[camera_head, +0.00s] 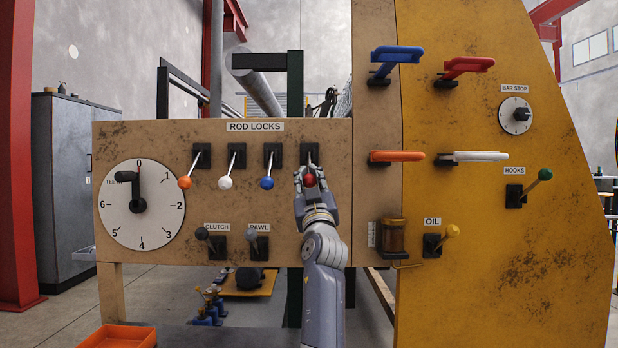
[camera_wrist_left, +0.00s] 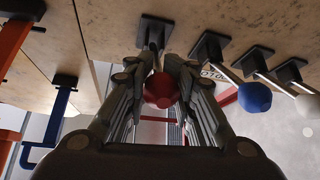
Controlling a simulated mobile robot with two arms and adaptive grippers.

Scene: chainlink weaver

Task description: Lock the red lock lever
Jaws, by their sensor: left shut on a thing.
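The red lock lever (camera_head: 309,179) is the rightmost of the rod lock levers on the brown panel. Its red knob sits between the fingers of my left gripper (camera_head: 314,184), which is shut on it. In the left wrist view the red knob (camera_wrist_left: 161,91) shows between the two fingers, with its shaft running up to a black mount (camera_wrist_left: 154,33). The lever hangs downward from its mount, like its neighbours. My right gripper is not in view.
To the left are the blue (camera_head: 267,183), white (camera_head: 225,183) and orange (camera_head: 185,182) lock levers. Below are the clutch (camera_head: 202,233) and pawl (camera_head: 251,235) levers. Orange (camera_head: 397,156) and white (camera_head: 480,156) handles stick out at the right.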

